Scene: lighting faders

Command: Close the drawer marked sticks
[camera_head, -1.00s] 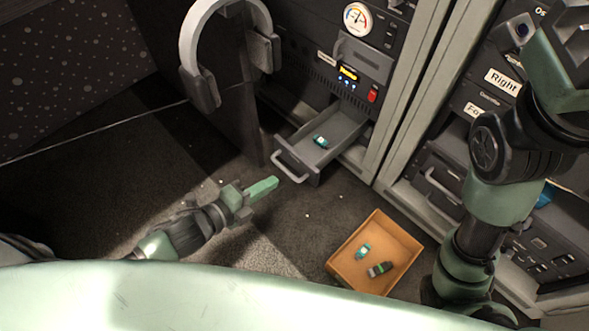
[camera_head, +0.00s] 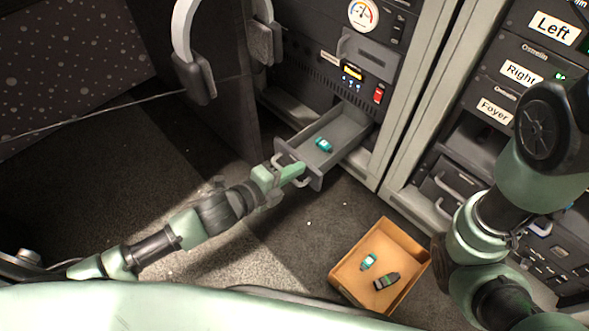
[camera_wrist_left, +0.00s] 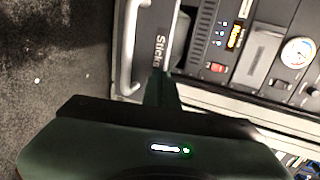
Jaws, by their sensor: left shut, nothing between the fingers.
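The drawer (camera_head: 347,127) stands pulled out at the bottom of a dark rack, with a small teal stick (camera_head: 324,145) lying in it. In the left wrist view its front (camera_wrist_left: 160,25) carries the label "Sticks" and a pale bar handle (camera_wrist_left: 126,45). My left gripper (camera_head: 292,172) is shut and empty, its fingertips at the drawer front by the handle. Whether they touch it I cannot tell. The fingers also show in the left wrist view (camera_wrist_left: 161,90), close to the front. My right arm shows at the right, but its gripper is out of view.
An orange box (camera_head: 346,284) with two small sticks stands on the floor, right of my left arm. Headphones (camera_head: 194,85) hang on a dark panel left of the drawer. A second rack with labels such as "Right" (camera_head: 521,73) stands at the right. Open floor lies left.

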